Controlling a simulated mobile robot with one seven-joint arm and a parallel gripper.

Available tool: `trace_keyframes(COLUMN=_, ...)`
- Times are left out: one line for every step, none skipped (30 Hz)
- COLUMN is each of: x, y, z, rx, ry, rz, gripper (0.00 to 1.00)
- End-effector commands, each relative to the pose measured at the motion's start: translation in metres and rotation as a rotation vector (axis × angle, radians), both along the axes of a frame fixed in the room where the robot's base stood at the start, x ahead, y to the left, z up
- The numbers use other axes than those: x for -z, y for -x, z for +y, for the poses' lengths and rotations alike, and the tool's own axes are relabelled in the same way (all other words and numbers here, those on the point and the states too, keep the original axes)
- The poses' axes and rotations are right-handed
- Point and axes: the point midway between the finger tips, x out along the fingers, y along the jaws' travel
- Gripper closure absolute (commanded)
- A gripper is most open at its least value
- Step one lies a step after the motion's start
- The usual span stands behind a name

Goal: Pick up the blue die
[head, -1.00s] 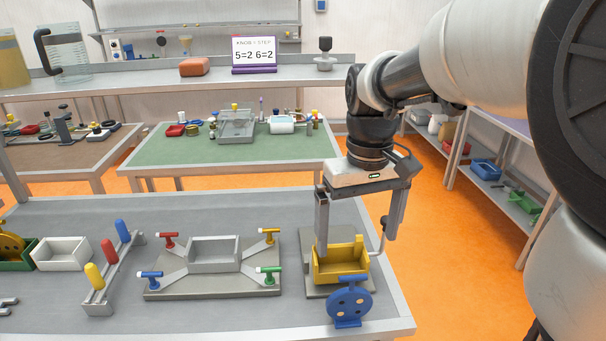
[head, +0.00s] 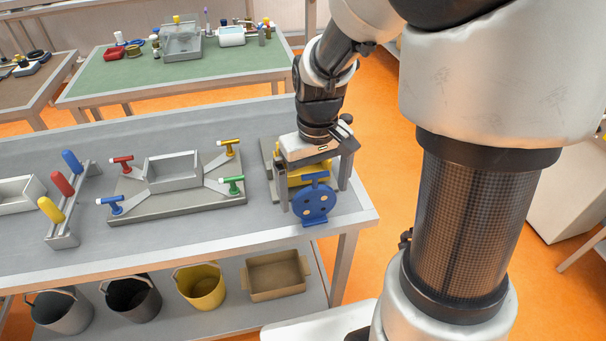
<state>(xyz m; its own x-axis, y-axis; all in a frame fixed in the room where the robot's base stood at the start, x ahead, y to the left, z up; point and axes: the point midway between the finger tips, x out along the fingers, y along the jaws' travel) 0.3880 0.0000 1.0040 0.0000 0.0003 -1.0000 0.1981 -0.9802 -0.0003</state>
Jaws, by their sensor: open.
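The blue die (head: 314,206) is a round upright disc with several pale spots on a small blue foot, with a blue T-shaped bar at its top. It stands near the right front corner of the grey table. My gripper (head: 314,196) is open and points down. Its two fingers show to the left and right of the die, with the palm above it. Nothing is seen held. I cannot tell whether either finger touches the die. The gripper partly hides the yellow box (head: 297,180) behind the die.
The grey table (head: 190,240) has a grey open box (head: 172,172) on a plate with red, yellow, blue and green handles, left of the die. A rack (head: 64,240) with coloured handles stands further left. Buckets and a brown bin (head: 277,276) sit on the shelf below.

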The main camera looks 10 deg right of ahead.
Motion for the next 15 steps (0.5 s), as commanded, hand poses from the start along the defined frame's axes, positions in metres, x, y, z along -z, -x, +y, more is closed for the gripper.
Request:
trace_keyframes(x=0.0076, y=0.0009, z=0.0, rx=0.0, ry=0.0, rz=0.004, gripper=0.02)
trace_keyframes(x=0.0098, y=0.0006, z=0.0, rx=0.0, ry=0.001, rz=0.003, gripper=0.02)
trace_keyframes(x=0.0119, y=0.0003, z=-0.0001, rx=0.0, ry=0.0, rz=0.001, gripper=0.02)
trace_keyframes(x=0.0128, y=0.0002, z=0.0, rx=0.0, ry=0.0, rz=0.001, gripper=0.02)
trace_keyframes(x=0.0133, y=0.0001, z=0.0, rx=0.0, ry=0.0, rz=0.0, gripper=0.02)
trace_keyframes(x=0.0135, y=0.0001, z=-0.0001, rx=0.0, ry=0.0, rz=0.0, gripper=0.02)
trace_keyframes(x=0.0134, y=0.0, z=-0.0001, rx=0.0, ry=0.0, rz=0.0, gripper=0.02)
trace_keyframes(x=0.0132, y=0.0, z=-0.0001, rx=0.0, ry=0.0, rz=0.0, gripper=0.02)
trace_keyframes(x=0.0131, y=0.0, z=-0.0001, rx=0.0, ry=0.0, rz=0.0, gripper=0.02)
trace_keyframes(x=0.0131, y=0.0, z=-0.0001, rx=0.0, ry=0.0, rz=0.0, gripper=0.02)
trace_keyframes(x=0.0131, y=0.0, z=-0.0001, rx=0.0, ry=0.0, rz=0.0, gripper=0.04)
trace_keyframes(x=0.013, y=0.0, z=-0.0001, rx=0.0, ry=0.0, rz=0.0, gripper=0.1)
trace_keyframes(x=0.013, y=0.0, z=-0.0001, rx=0.0, ry=0.0, rz=0.0, gripper=0.16)
trace_keyframes(x=0.013, y=0.0, z=-0.0001, rx=0.0, ry=0.0, rz=0.0, gripper=0.21)
trace_keyframes(x=0.0129, y=-0.0001, z=-0.0001, rx=0.0, ry=0.0, rz=0.0, gripper=0.27)
